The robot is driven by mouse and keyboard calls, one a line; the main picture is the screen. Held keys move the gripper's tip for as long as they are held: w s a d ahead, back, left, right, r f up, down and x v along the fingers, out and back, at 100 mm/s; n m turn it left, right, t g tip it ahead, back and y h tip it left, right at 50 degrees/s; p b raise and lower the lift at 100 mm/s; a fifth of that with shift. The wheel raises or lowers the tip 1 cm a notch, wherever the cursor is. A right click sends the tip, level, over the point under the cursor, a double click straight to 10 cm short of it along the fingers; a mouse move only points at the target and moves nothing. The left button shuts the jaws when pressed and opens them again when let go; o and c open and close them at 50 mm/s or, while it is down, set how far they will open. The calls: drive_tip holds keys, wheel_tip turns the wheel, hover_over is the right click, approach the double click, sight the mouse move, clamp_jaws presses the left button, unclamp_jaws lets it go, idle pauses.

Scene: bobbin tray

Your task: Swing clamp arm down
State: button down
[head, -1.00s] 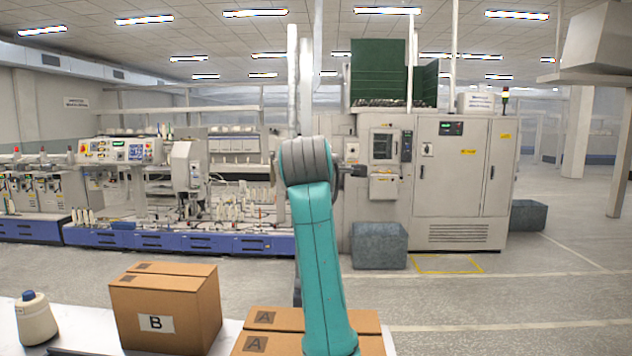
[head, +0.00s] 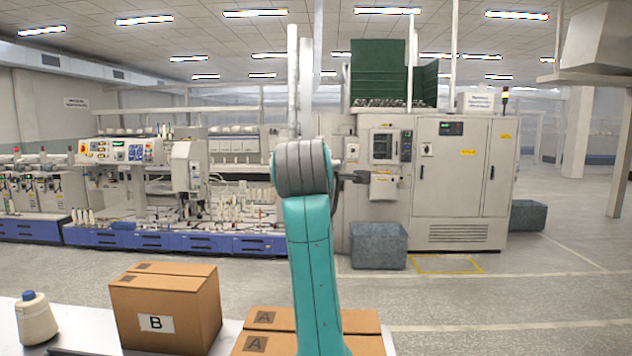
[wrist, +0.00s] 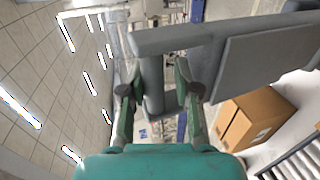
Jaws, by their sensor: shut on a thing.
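In the wrist view my gripper (wrist: 154,88) has its two dark-tipped green fingers on either side of a grey upright piece. This piece joins a long grey bar (wrist: 225,34) that crosses the top of the view, and I take the two to be the clamp arm (wrist: 153,72). The gripper is shut on the upright piece. A broad grey panel (wrist: 262,62) lies beside the bar on the right; I cannot tell whether it is fixed to it. In the head view my own arm hides the clamp arm, and I cannot make out the fingers there.
A cardboard box marked B (head: 165,310) and boxes marked A (head: 268,343) stand on the near white table, with a yarn cone (head: 36,318) at left. Textile machines (head: 240,190) and a tall cabinet (head: 465,180) stand across an open floor.

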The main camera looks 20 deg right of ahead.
drive_tip(key=shift+s+a+f, duration=0.25)
drive_tip(key=shift+s+f, duration=0.05)
drive_tip(key=shift+s, duration=0.4)
drive_tip(key=shift+s+a+f, duration=0.2)
drive_tip(key=shift+s+f, duration=0.05)
drive_tip(key=shift+s, duration=0.4)
drive_tip(key=c, duration=1.1)
unclamp_jaws()
drive_tip(key=shift+r, duration=0.1)
drive_tip(key=shift+s+r, duration=0.1)
drive_tip(key=shift+r, duration=0.05)
drive_tip(key=shift+s+a+f, duration=0.5)
drive_tip(key=shift+s+a, duration=0.4)
drive_tip(key=shift+s, duration=1.8)
drive_tip(key=shift+s+a+f, duration=0.45)
drive_tip(key=shift+s+a, duration=0.4)
drive_tip(key=shift+s, duration=1.85)
drive_tip(key=shift+s+a+f, duration=0.5)
drive_tip(key=shift+s+a, duration=0.4)
drive_tip(key=shift+s, duration=1.8)
